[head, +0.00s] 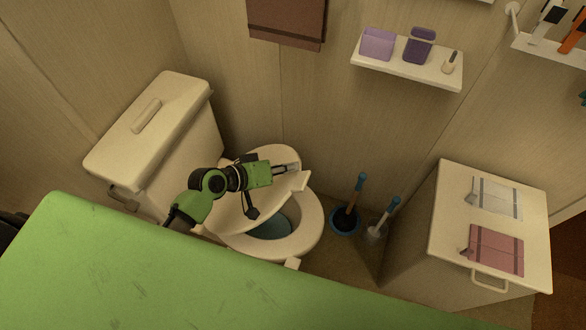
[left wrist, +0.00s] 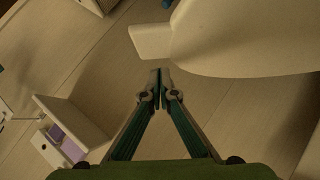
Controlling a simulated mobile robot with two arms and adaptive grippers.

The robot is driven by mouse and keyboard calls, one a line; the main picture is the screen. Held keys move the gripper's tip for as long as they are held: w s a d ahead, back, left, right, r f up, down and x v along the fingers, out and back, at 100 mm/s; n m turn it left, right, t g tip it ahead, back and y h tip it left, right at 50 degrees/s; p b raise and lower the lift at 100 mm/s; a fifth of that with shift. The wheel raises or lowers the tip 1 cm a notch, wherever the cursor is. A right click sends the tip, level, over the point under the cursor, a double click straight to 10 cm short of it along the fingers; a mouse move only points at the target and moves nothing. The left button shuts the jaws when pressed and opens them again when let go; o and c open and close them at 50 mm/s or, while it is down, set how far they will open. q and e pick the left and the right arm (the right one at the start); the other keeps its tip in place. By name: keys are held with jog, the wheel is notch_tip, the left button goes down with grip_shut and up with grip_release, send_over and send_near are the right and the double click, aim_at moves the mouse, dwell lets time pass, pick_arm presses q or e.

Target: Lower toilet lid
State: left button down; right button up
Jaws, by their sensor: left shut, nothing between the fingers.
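The toilet (head: 310,225) stands at the left of the head view, with its seat ring down around the bowl and blue water. Its pale lid (head: 268,204) is tilted part-way over the bowl, with a small tab at its edge. My left gripper (head: 296,168) is shut and empty at the far side of the lid, close to the tab. In the left wrist view, the shut fingertips (left wrist: 161,76) are just below the lid (left wrist: 245,38) and its tab; contact cannot be told. The arm hides part of the lid. My right gripper is not in view.
The tank (head: 150,125) stands behind the bowl. A plunger (head: 350,205) and a brush (head: 383,220) stand on the floor to the right. A white cabinet (head: 450,220) is further right. A shelf (head: 405,70) with purple containers and a brown towel (head: 288,20) are on the wall.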

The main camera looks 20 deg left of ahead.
pick_arm(q)
jog(key=shift+s+d+f, duration=0.1)
jog(key=shift+d+f, duration=0.45)
jog(key=shift+f, duration=0.05)
